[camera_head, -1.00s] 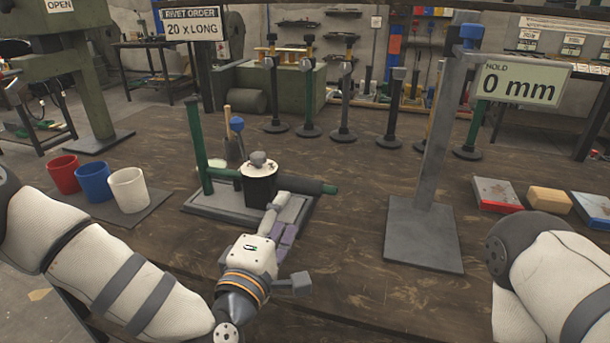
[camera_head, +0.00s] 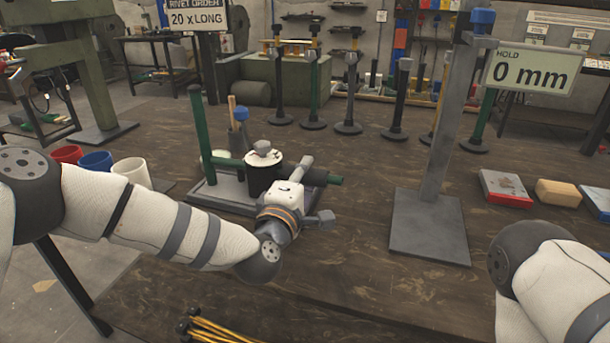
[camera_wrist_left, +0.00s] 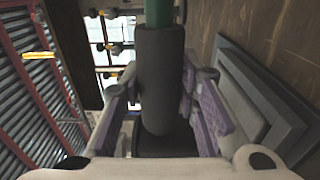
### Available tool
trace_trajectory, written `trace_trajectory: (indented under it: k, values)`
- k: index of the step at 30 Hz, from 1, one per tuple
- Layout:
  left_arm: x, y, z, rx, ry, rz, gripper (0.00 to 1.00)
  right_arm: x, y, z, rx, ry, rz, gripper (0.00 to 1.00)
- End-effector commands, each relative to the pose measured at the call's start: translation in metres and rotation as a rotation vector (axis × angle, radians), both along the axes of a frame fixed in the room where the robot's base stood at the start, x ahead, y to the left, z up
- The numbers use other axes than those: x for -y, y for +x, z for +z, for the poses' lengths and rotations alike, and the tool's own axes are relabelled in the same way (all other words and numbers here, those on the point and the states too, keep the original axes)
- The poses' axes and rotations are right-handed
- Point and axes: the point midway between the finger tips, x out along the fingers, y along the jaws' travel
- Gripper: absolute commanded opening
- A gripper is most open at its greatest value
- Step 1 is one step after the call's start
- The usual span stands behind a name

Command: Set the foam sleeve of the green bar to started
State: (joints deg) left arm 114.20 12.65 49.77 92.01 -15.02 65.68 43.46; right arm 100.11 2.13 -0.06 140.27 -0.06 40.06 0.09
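The green bar (camera_head: 335,180) runs sideways low over a grey base plate (camera_head: 222,200), right of a green post (camera_head: 197,125). Its dark foam sleeve (camera_head: 315,177) is partly hidden by my left gripper (camera_head: 303,170) in the head view. In the left wrist view the sleeve (camera_wrist_left: 160,75) stands between the purple-padded fingers of that gripper (camera_wrist_left: 165,105), with green bar (camera_wrist_left: 158,12) showing beyond its top end. I cannot tell whether the pads press on the sleeve. A black cylinder with a pale top (camera_head: 262,170) stands beside the gripper. My right gripper is out of view.
Red, blue and white cups (camera_head: 130,172) stand at left, partly behind my arm. Several upright posts line the back.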

Motion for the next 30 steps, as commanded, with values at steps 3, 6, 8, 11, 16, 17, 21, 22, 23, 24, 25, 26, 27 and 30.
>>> trace_trajectory:
  k: [3,6,8,11,16,17,21,22,23,24,25,26,27,30]
  values:
    - [0.0,0.0,0.0,0.001,0.0,0.0,0.0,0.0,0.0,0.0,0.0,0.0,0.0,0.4]
    - [0.0,0.0,0.0,0.001,0.0,0.0,0.0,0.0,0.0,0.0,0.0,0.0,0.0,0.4]
    - [0.004,-0.001,0.0,0.001,0.0,-0.002,0.0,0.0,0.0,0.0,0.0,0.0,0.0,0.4]
    - [0.023,-0.007,0.0,-0.001,-0.002,-0.006,0.0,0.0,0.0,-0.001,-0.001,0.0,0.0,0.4]
    - [0.057,-0.018,-0.001,-0.001,-0.003,-0.006,0.0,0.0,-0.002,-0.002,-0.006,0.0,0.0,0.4]
    - [0.062,-0.019,-0.001,-0.002,-0.002,-0.006,0.0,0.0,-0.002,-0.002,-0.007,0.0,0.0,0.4]
    - [0.072,-0.022,-0.001,-0.001,-0.001,-0.004,0.0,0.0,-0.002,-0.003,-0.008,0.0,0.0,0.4]
    - [0.072,-0.023,-0.001,-0.001,-0.001,-0.003,0.0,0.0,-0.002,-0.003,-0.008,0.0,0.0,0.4]
    - [0.073,-0.023,-0.001,-0.001,-0.001,-0.003,0.0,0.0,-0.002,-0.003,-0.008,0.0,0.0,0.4]
    - [0.073,-0.023,0.0,-0.001,-0.001,-0.003,0.0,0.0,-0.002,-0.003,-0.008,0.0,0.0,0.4]
    - [0.073,-0.023,0.0,-0.001,-0.001,-0.003,0.0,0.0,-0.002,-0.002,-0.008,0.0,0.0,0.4]
    - [0.073,-0.023,0.0,-0.001,-0.001,-0.004,0.0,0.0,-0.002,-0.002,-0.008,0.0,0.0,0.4]
    - [0.073,-0.023,0.0,-0.001,-0.001,-0.004,0.0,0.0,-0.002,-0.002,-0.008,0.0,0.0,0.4]
    - [0.073,-0.023,0.0,-0.001,-0.001,-0.005,0.33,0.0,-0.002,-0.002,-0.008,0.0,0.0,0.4]
